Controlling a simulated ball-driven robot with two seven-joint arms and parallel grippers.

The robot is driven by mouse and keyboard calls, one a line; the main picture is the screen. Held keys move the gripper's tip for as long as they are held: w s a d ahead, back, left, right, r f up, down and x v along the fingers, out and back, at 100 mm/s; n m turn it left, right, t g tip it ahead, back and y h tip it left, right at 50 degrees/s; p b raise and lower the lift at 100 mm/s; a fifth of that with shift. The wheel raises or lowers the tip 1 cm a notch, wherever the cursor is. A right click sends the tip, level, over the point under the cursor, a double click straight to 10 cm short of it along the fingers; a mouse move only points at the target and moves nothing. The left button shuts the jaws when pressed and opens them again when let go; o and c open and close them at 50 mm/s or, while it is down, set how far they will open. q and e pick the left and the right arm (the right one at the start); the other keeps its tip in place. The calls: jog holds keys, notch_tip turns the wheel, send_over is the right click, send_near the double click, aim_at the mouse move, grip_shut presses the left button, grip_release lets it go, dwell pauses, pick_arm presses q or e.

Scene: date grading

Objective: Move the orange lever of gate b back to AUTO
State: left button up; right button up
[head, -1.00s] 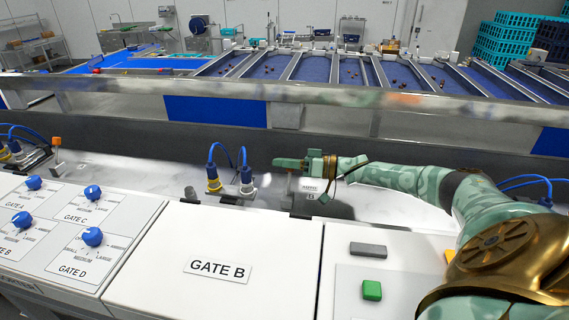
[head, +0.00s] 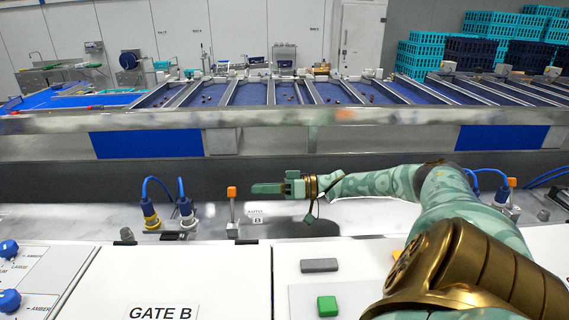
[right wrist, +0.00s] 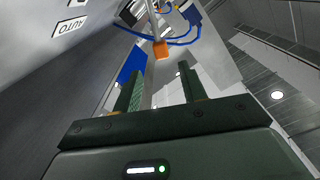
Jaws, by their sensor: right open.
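The orange-knobbed lever of gate b (head: 232,191) stands on its thin rod behind the GATE B panel (head: 158,313), looking nearly upright in the head view. A small white AUTO label (head: 255,211) is just right of its rod. My right gripper (head: 254,188) points left, with its fingertips just right of the orange knob. In the right wrist view its two fingers (right wrist: 160,90) are spread and empty. The orange knob (right wrist: 160,49) shows beyond the fingertips, and the AUTO label (right wrist: 70,28) is at upper left. I cannot tell the lever's exact setting. My left gripper is out of view.
Blue-cabled connectors (head: 150,215) stand left of the lever. Another orange lever (head: 512,183) stands at the right. A metal rail (head: 300,118) runs behind. A green button (head: 327,306) and a grey block (head: 319,265) are on the right panel.

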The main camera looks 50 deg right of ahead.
jog(key=v, duration=0.6)
jog(key=shift+s+d+b, duration=0.15)
jog(key=shift+b, duration=0.3)
